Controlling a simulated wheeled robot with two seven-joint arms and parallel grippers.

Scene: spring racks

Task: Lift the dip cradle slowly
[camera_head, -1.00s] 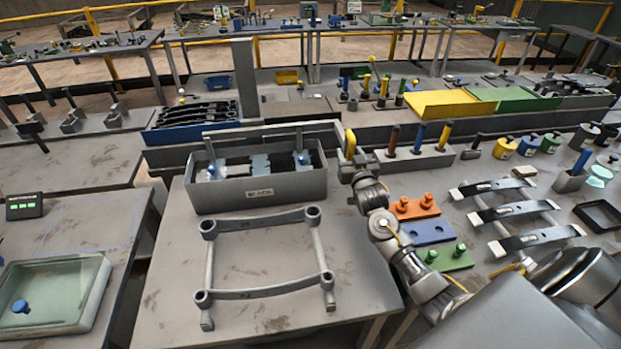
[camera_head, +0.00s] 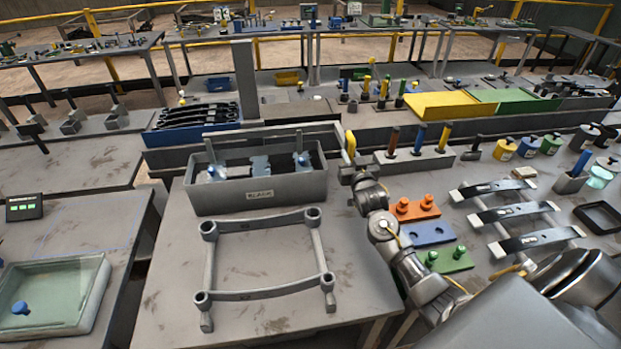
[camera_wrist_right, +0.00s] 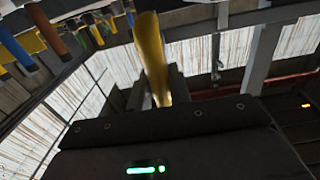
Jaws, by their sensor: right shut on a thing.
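A grey tank (camera_head: 258,195) with a dark label stands at the back of the near table. Inside it is what looks like the dip cradle (camera_head: 261,166), with pale blue parts, blue knobs and grey uprights; its lower part is hidden by the tank wall. My right gripper (camera_head: 350,165) is just right of the tank, shut on an upright yellow handle (camera_head: 350,143). The yellow handle also rises from between the jaws in the right wrist view (camera_wrist_right: 151,55). A grey bar runs behind the tank towards the handle; I cannot tell whether they join. My left gripper is not in view.
A grey four-legged frame (camera_head: 264,294) stands in front of the tank. Orange, blue and green blocks (camera_head: 430,232) and a rack of curved dark strips (camera_head: 512,213) lie right of my right arm. A shallow glass-topped tray (camera_head: 50,290) is at the left.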

